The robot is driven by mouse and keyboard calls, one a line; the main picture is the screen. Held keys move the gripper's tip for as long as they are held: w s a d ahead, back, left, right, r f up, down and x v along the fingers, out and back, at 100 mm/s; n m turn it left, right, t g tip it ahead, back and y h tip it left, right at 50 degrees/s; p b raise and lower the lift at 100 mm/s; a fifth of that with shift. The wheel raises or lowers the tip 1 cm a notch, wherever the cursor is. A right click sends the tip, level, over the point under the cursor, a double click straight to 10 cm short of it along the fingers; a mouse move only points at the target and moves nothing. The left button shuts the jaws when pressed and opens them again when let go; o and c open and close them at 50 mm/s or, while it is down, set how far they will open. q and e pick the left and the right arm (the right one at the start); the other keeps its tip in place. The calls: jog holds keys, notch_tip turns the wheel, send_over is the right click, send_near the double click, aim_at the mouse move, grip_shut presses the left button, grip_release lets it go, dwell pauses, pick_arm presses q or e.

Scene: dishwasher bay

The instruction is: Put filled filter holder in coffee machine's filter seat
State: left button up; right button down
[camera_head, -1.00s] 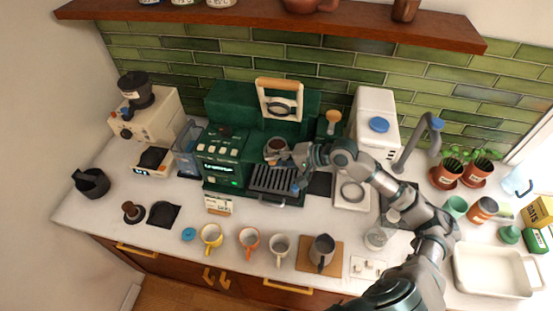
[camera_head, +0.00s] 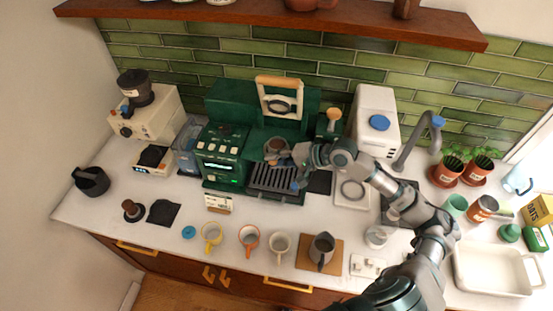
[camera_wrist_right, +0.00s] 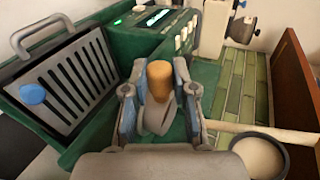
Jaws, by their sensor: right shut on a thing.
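The filter holder (camera_head: 277,146) shows in the head view as a round brown-topped basket in front of the green coffee machine (camera_head: 222,142). My right gripper (camera_head: 297,156) is shut on the holder from the right side, above the slatted drip tray (camera_head: 272,180). In the wrist view my right gripper (camera_wrist_right: 160,112) has a wood-coloured cylinder between its fingers; the basket cannot be made out there. The filter seat is not clearly visible; a wooden-handled lever frame (camera_head: 279,82) stands upright above the holder. Whether the holder touches the seat cannot be told. My left gripper is not in view.
A grinder (camera_head: 145,112) stands at the left, a white appliance (camera_head: 375,112) to the right of the machine. Several cups, including a yellow one (camera_head: 211,235), and a grey pitcher (camera_head: 322,248) line the front. A shelf (camera_head: 240,12) hangs above.

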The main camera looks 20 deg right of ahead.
jog(key=c, duration=0.9)
grip_release()
jog(key=shift+o, duration=0.2)
jog(key=v, duration=1.2)
jog(key=shift+s+f, duration=0.1)
jog(key=shift+f, duration=0.05)
